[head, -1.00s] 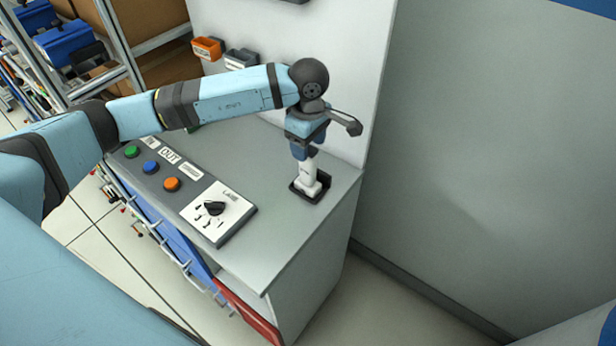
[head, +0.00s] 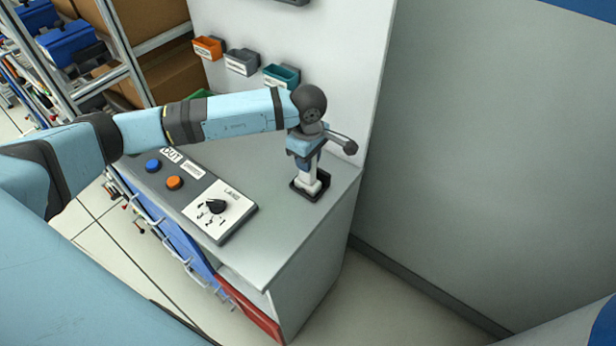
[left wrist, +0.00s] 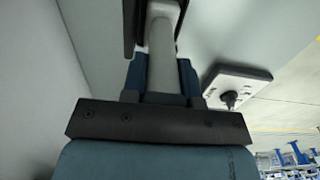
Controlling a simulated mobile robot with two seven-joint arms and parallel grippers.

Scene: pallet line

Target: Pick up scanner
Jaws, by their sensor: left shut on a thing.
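The scanner (head: 309,181) is white and stands upright in a small black holder (head: 304,195) near the right end of the grey counter. My left gripper (head: 308,166) comes down on it from above and is shut on its upper part. In the left wrist view the scanner's pale handle (left wrist: 162,58) runs between the blue fingers (left wrist: 162,80), with the dark holder beyond it. The scanner's lower end is still in or at the holder; I cannot tell whether it touches the bottom. My right gripper is not in view.
A control panel with buttons and a lane dial (head: 217,207) lies left of the holder; the dial plate also shows in the left wrist view (left wrist: 236,84). Small orange (head: 208,47), grey (head: 242,61) and green (head: 281,75) bins hang on the white back panel. The counter (head: 262,242) is clear in front.

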